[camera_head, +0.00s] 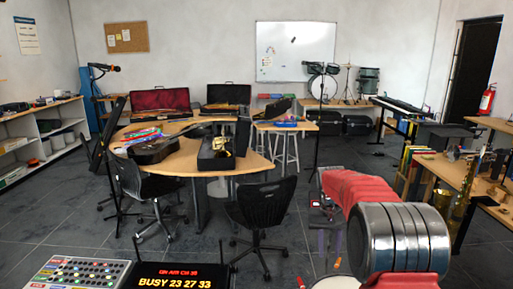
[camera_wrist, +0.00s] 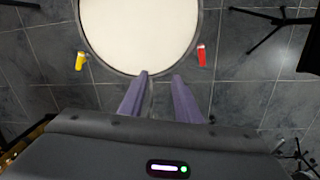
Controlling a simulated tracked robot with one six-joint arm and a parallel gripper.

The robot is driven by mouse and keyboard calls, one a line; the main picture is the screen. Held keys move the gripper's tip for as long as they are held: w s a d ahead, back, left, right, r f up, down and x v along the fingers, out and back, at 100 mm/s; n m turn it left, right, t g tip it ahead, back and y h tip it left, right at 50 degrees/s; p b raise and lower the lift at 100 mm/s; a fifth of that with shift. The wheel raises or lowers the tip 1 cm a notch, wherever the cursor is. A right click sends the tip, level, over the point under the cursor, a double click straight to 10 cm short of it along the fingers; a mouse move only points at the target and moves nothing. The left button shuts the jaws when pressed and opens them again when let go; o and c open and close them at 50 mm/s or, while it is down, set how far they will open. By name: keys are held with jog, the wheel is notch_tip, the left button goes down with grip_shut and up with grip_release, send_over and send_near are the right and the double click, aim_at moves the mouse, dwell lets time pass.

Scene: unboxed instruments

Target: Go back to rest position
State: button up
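My arm, with red and silver links, reaches forward at the right of the head view. My gripper (camera_head: 329,250) points down at its far end, with two purple fingers. In the wrist view my gripper (camera_wrist: 161,76) shows a gap between its fingertips and holds nothing. A round drum-like thing with a white top (camera_wrist: 140,30) lies below and beyond the fingertips. Only part of its white top (camera_head: 338,283) shows at the bottom edge of the head view, partly hidden by my arm.
A curved wooden table (camera_head: 180,163) with instruments and cases stands ahead. Black chairs (camera_head: 262,205) stand before it. A mixer (camera_head: 80,273) and a lit display (camera_head: 178,282) are at the near left. A cluttered workbench (camera_head: 452,172) is at the right. Grey floor lies between.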

jog(key=s+a+r+t, duration=0.2)
jog(key=s+r, duration=0.2)
jog(key=s, duration=0.8)
jog(key=s+a+r+n+t, duration=0.1)
jog(key=s+a+r+t, duration=0.1)
jog(key=s, duration=1)
jog(key=s+a+r+n+t+y, duration=0.1)
jog(key=s+a+r, duration=0.3)
jog(key=s, duration=0.9)
notch_tip(320, 180, up, 3)
jog(key=shift+f+t, duration=0.1)
jog(key=shift+t, duration=0.4)
jog(key=shift+d, duration=0.1)
